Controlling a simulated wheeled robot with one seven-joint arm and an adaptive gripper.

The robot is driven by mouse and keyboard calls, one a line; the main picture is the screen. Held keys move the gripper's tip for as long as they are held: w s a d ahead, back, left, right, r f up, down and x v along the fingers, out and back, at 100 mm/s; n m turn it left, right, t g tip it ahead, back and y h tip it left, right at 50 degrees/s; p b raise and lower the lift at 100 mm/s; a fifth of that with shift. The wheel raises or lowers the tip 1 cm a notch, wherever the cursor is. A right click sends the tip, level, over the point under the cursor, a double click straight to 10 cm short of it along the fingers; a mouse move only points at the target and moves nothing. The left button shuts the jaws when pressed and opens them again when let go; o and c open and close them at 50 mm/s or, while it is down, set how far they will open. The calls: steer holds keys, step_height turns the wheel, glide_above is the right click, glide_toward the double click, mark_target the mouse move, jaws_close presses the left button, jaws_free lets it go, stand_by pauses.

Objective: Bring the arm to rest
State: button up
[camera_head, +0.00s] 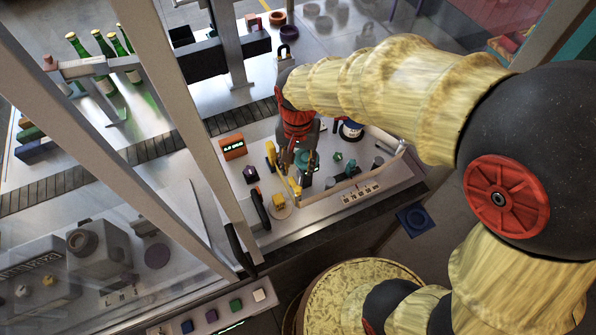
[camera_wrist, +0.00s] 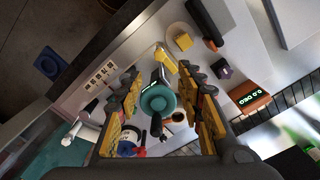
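My gripper (camera_head: 300,160) hangs at the end of my arm over the control panel (camera_head: 345,208) in the head view. In the wrist view my gripper (camera_wrist: 164,92) has its two yellow and dark fingers spread well apart. A teal round knob (camera_wrist: 157,98) shows in the gap, below the fingers. I see nothing held between the fingertips. Whether the fingers touch anything on the panel cannot be told from these views.
Near my gripper are an orange display box (camera_head: 233,147), a yellow block on a round plate (camera_head: 279,201), a purple-topped knob (camera_head: 251,174) and a white-and-blue jar (camera_head: 351,130). Glass-panel posts stand at left. Green bottles (camera_head: 104,62) stand behind the conveyor (camera_head: 150,147).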

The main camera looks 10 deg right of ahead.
steer(key=shift+r, duration=0.25)
stand_by(0.5)
steer(key=s+d+f+n+t+b, duration=0.3)
steer(key=s+d+b, duration=0.9)
steer(key=b, duration=0.7)
steer(key=n+t, duration=0.1)
steer(key=t, duration=0.1)
steer(key=shift+t+b, duration=0.3)
steer(key=shift+b, duration=0.05)
